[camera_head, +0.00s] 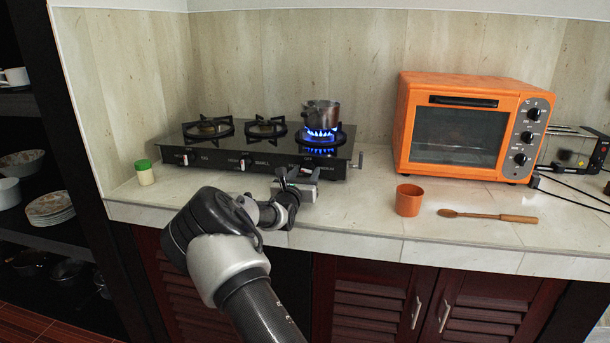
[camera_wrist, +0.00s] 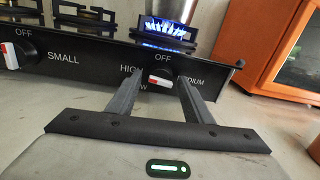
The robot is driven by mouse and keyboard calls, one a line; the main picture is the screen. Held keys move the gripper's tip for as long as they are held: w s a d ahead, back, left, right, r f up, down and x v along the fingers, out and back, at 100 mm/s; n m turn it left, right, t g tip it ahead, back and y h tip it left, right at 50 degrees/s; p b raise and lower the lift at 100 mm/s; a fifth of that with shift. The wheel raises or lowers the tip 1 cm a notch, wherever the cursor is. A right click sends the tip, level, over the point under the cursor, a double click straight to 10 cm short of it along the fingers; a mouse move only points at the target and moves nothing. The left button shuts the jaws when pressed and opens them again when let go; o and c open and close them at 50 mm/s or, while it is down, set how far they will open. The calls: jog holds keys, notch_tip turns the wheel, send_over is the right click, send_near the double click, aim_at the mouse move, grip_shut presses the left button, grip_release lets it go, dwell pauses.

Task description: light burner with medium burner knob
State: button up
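The medium burner knob (camera_wrist: 160,78), with a red and white handle, sits on the front panel at the stove's right end. Its label is partly covered. Blue flame (camera_head: 321,134) burns at the right burner under a metal pot (camera_head: 321,114); flame also shows in the wrist view (camera_wrist: 165,28). The black stove (camera_head: 240,160) has two other burners, both without visible flame. My gripper (camera_wrist: 166,78) is at the knob, open, with one finger on each side of the handle. I cannot tell whether the fingers touch it. In the head view my gripper (camera_head: 297,174) hides the knob.
An orange oven (camera_head: 470,165) stands to the right, with a toaster (camera_head: 573,146) beyond. A green-lidded jar (camera_head: 144,173) stands left of the stove.

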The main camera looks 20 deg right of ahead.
jog(key=c, duration=0.8)
jog(key=shift+r+n+p, duration=0.2)
jog(key=shift+n+p, duration=0.3)
jog(key=shift+p, duration=0.35)
jog(key=shift+c, duration=0.2)
jog(key=shift+f+n, duration=0.25)
jog(key=shift+n, duration=0.05)
jog(key=o, duration=1)
jog(key=p+v, duration=0.3)
jog(key=v, duration=1.4)
jog(key=shift+s+a+f, duration=0.1)
jog(key=shift+s+a, duration=0.05)
jog(key=shift+s, duration=0.05)
